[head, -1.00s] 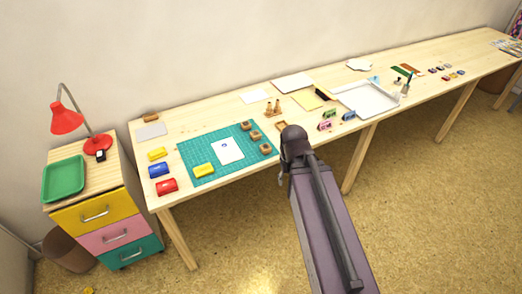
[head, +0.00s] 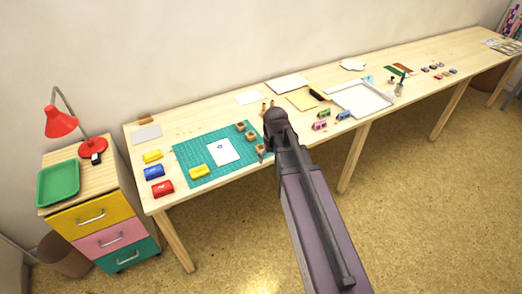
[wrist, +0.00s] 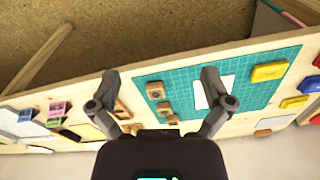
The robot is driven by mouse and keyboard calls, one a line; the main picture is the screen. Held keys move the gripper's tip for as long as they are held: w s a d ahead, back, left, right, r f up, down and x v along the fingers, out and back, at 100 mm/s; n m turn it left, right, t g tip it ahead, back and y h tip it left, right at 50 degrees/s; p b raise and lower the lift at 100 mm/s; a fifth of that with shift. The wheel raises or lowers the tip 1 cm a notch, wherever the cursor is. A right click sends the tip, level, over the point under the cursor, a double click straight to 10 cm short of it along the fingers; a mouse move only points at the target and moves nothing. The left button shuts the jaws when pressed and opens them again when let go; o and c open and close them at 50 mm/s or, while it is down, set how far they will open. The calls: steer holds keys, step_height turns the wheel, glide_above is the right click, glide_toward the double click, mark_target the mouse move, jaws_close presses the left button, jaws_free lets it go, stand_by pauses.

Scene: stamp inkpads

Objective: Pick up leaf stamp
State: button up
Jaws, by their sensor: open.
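Several small wooden block stamps stand on the right end of the teal cutting mat (head: 190,165). In the head view one stamp (head: 240,127) is at the back and a second stamp (head: 250,135) is in front of it. I cannot tell which is the leaf stamp. In the wrist view a stamp with a dark round top (wrist: 155,90) lies between my fingers in the picture, with two more stamps (wrist: 163,107) below it. My gripper (wrist: 160,75) is open and empty above the table. In the head view my arm hides most of it.
Pink blocks (head: 321,125) and a white tray (head: 362,99) are to the right.

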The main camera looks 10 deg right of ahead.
steer(key=n+t, duration=0.1)
steer(key=n, duration=0.1)
glide_above(261, 147)
steer(key=s, duration=0.2)
steer(key=shift+w+d+r, duration=0.1)
steer(key=shift+w+d, duration=0.05)
steer(key=shift+d, duration=0.1)
steer(key=shift+f, duration=0.2)
steer(key=f+b, duration=0.5)
steer(key=w+f+b, duration=0.1)
steer(key=f+b, duration=0.2)
steer(key=shift+w+a+f, duration=0.1)
steer(key=shift+a, duration=0.05)
steer(key=shift+f+b, duration=0.1)
steer(key=shift+b, duration=0.3)
steer(key=f+b, duration=0.5)
steer(key=shift+w+a, duration=0.1)
steer(key=shift+w, duration=0.15)
stand_by(0.5)
steer(key=c, duration=1.1)
